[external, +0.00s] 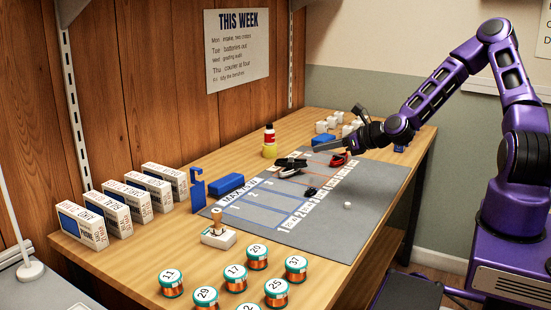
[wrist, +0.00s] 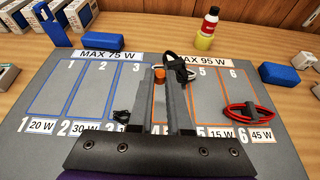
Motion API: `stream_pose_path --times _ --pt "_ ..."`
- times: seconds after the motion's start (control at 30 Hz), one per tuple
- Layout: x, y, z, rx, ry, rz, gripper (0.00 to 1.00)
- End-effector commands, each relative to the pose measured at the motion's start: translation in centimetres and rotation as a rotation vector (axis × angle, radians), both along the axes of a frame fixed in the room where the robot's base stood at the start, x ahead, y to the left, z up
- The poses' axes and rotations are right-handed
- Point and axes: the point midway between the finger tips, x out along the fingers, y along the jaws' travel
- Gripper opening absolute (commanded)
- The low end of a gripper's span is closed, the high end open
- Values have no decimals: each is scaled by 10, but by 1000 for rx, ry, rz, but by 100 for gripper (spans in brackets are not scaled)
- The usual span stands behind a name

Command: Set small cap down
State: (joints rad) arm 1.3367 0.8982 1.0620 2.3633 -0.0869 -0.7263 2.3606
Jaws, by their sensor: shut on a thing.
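In the wrist view, a small orange-brown round cap (wrist: 159,74) is held between the tips of my gripper (wrist: 161,80), which is shut on it. The grey mat (wrist: 48,75) with numbered slots lies beneath. In the external view my gripper (external: 320,147) reaches in from the right over the far part of the mat (external: 375,195); the cap cannot be made out there. The height of the cap above the mat is hard to tell.
A black bundle (wrist: 178,70) lies near slot 4, just beyond my fingertips. A red coiled cable (wrist: 248,110) lies at slot 6 and a small black piece (wrist: 122,116) near slot 3. A bottle (wrist: 208,28) and blue blocks (wrist: 102,41) stand behind the mat. Slots 1 and 2 are bare.

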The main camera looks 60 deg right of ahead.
Motion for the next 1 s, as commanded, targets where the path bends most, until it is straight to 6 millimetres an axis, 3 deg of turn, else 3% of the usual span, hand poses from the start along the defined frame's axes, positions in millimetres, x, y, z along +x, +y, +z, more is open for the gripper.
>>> stream_pose_path --times 0.2,0.5,0.67,0.9,1.0 --pt "-16 -14 -7 1 1 13 0" --pt "-17 -14 -59 2 2 15 0" --pt "-17 -14 -69 1 1 15 0" --pt "-17 -14 -102 3 2 15 0" --pt "-17 -14 -104 0 0 15 0"
